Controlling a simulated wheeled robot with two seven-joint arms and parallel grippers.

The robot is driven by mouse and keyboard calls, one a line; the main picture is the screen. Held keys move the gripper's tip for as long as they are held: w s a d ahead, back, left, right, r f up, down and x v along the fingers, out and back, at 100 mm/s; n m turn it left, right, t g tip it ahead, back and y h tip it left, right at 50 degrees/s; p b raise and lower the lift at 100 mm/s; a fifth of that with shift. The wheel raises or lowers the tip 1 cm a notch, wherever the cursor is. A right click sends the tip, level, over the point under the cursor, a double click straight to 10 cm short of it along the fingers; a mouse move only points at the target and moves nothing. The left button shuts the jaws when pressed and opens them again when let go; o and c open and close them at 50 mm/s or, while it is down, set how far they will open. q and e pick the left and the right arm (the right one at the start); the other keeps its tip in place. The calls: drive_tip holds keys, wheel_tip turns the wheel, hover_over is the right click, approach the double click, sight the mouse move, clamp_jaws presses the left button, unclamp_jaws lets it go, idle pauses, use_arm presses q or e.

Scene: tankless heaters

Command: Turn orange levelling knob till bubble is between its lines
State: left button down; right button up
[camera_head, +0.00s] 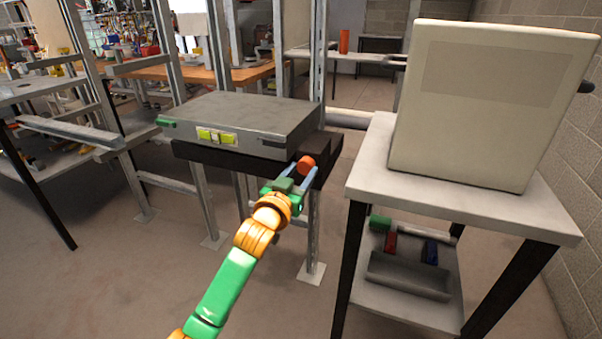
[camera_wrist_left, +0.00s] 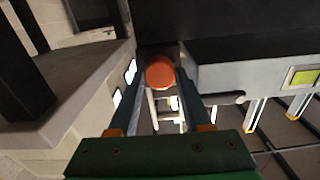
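The orange knob (camera_head: 306,164) is at the right front corner of a flat grey unit (camera_head: 240,115). It also shows in the left wrist view (camera_wrist_left: 160,73), round and facing me. My left gripper (camera_head: 298,177) is at the knob. In the wrist view its two fingers (camera_wrist_left: 161,80) lie on either side of the knob, spread about its width; I cannot tell whether they touch it. A yellow-green level vial (camera_head: 216,137) is on the unit's front face, partly seen in the wrist view (camera_wrist_left: 303,77). Its bubble and lines are too small to read. My right gripper is out of view.
The unit rests on a dark base (camera_head: 222,160) on metal posts. A pale table (camera_head: 375,176) with a big beige box (camera_head: 490,130) stands close on the right. Its lower shelf holds a grey tray (camera_head: 408,276). Shelving stands at left; the floor in front is clear.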

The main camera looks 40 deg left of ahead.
use_arm(q)
drive_tip(key=shift+r+m+p, duration=0.15)
drive_tip(key=shift+m+p, duration=0.65)
drive_tip(key=shift+p, duration=0.2)
drive_tip(key=m+p, duration=0.2)
drive_tip(key=shift+m, duration=0.4)
drive_tip(key=m+p, duration=0.2)
drive_tip(key=m, duration=0.2)
drive_tip(key=shift+p, duration=0.35)
drive_tip(key=shift+m+p, duration=0.55)
drive_tip(key=shift+m, duration=0.85)
drive_tip(key=shift+f, duration=0.2)
drive_tip(key=shift+c, duration=1.7)
unclamp_jaws()
drive_tip(key=shift+s, duration=0.1)
